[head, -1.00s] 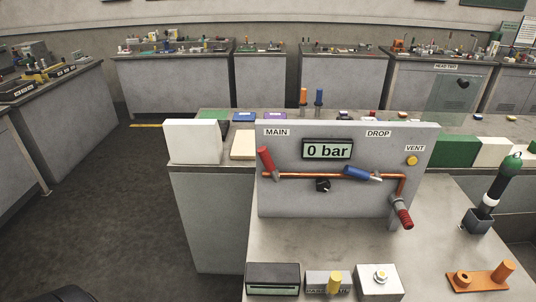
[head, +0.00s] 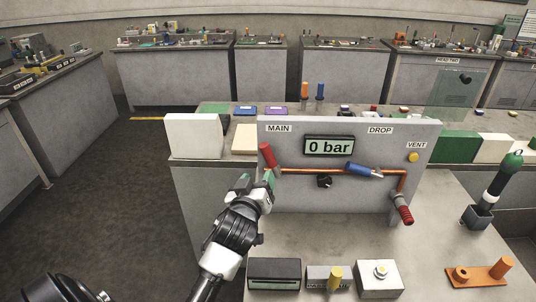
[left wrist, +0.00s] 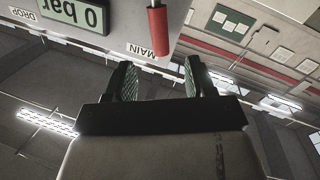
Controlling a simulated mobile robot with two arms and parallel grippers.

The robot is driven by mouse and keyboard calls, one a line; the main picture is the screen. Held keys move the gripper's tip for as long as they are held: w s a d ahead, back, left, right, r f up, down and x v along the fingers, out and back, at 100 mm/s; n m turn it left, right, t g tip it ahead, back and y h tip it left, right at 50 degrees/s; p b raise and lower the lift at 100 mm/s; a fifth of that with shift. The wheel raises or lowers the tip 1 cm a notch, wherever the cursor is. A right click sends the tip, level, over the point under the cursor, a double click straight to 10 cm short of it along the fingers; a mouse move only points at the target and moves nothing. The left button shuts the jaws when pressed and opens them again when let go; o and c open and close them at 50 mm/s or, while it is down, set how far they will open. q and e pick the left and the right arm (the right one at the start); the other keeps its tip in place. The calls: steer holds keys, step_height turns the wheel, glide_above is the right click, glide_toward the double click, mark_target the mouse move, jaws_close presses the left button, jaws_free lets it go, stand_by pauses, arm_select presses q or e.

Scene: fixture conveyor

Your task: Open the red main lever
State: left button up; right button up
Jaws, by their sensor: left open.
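The red main lever (head: 268,155) stands at the left end of the copper pipe on the grey panel, under the MAIN label. Its handle is tilted, with the top leaning left. My left gripper (head: 256,182) is open just below and left of the handle and covers part of the panel's left edge. In the left wrist view, which looks upside down, the red lever (left wrist: 157,30) lies beyond the gap between the open fingers (left wrist: 159,72). Nothing is between the fingers. My right gripper is not in view.
The panel's display (head: 329,146) reads 0 bar. A blue lever (head: 364,170), a black knob (head: 324,181), a yellow vent button (head: 413,157) and a red-handled fitting (head: 404,214) are also on it. A white block (head: 193,136) stands left of the panel.

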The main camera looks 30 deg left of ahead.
mark_target(267, 157)
arm_select(q)
steer(key=x, duration=0.3)
steer(key=p+x, duration=0.1)
steer(key=x, duration=0.2)
steer(key=p+x, duration=0.1)
steer(key=x, duration=0.2)
steer(key=shift+a+r, duration=0.1)
steer(key=shift+r, duration=0.25)
steer(key=shift+p+x, duration=0.35)
steer(key=shift+x, duration=0.55)
steer(key=shift+f, duration=0.1)
jaws_close()
